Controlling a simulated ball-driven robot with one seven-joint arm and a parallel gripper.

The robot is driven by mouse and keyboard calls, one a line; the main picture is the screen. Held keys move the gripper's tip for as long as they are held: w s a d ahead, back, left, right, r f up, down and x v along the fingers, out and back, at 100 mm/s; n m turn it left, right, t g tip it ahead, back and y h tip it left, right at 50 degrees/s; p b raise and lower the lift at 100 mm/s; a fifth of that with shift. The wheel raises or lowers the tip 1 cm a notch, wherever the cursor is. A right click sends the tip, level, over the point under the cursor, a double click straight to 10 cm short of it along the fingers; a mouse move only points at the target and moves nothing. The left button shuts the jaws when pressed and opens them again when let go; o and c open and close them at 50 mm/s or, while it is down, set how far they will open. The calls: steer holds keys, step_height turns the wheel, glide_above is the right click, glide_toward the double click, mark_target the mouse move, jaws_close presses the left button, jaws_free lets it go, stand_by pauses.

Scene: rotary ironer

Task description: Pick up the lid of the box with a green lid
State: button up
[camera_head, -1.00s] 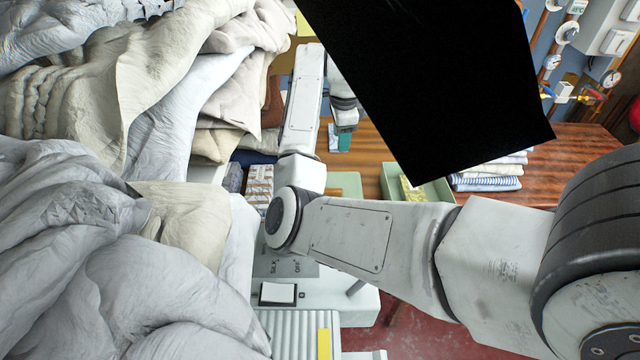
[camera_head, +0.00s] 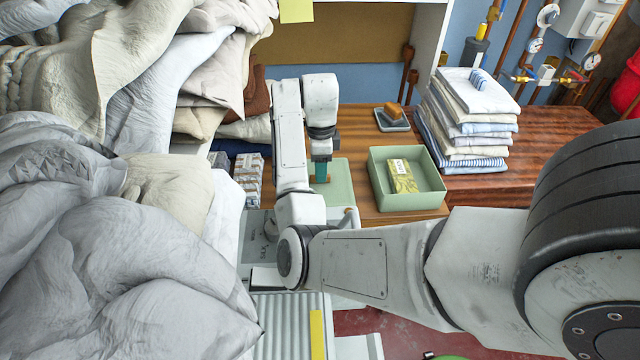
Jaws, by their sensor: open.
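A pale green open box (camera_head: 376,189) stands on the wooden table, with a yellow-green packet (camera_head: 402,176) inside. A flat pale green piece, which looks like the lid (camera_head: 342,190), lies to its left, partly hidden by my arm and gripper. My gripper (camera_head: 321,178) points down over this flat piece, left of the box. Teal parts show at its fingertips. It is open, and I see nothing held. I cannot tell whether the fingertips touch the flat piece.
A tall stack of folded cloths (camera_head: 468,125) stands right of the box. A small dish (camera_head: 392,124) with an orange-brown block is behind it. Piled laundry (camera_head: 110,230) fills the left side. Patterned bundles (camera_head: 247,178) lie left of my arm. The table's right part is clear.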

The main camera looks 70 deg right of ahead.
step_height(320, 180, down, 2)
steer(key=shift+f, duration=0.25)
jaws_close()
stand_by(0.3)
